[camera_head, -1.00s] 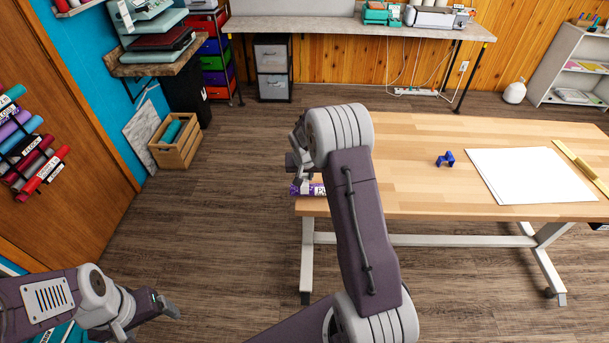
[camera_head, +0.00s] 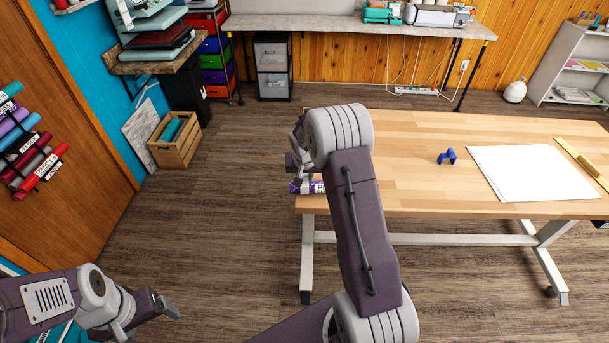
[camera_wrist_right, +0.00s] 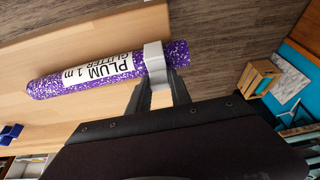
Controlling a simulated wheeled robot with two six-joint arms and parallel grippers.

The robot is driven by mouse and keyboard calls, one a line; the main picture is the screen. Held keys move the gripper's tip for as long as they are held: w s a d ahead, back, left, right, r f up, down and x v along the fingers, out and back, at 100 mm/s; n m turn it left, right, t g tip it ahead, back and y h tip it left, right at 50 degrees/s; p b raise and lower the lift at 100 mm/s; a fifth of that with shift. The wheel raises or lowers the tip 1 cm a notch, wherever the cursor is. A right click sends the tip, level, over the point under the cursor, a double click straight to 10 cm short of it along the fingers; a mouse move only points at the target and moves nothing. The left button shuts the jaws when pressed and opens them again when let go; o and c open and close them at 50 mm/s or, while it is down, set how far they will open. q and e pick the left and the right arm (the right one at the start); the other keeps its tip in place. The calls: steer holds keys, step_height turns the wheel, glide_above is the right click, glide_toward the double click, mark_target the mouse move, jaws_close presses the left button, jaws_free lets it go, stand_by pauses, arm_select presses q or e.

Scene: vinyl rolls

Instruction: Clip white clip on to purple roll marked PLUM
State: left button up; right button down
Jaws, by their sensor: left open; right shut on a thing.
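The purple speckled roll (camera_wrist_right: 70,82) has a white label reading PLUM. It lies at the table's left edge and is partly hidden by my right arm in the head view (camera_head: 297,187). The white clip (camera_wrist_right: 154,60) sits across the roll near one end, beside the label. I cannot see whether it wraps fully around the underside. My right gripper (camera_wrist_right: 156,84) is shut on the clip; in the head view it is above the roll (camera_head: 302,170). My left gripper (camera_head: 173,308) is open and empty at the lower left, far from the roll.
A blue clip (camera_head: 447,156), white sheets (camera_head: 530,173) and a yellow ruler (camera_head: 584,164) lie on the wooden table (camera_head: 420,190). A rack of vinyl rolls (camera_head: 28,150) hangs on the left door. A wooden crate (camera_head: 177,150) stands on the floor. The table's middle is mostly clear.

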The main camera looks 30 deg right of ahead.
steer(key=shift+f, duration=0.15)
steer(key=c, duration=1.1)
jaws_free()
steer(key=shift+p+v, duration=1.75)
steer(key=shift+v, duration=1.85)
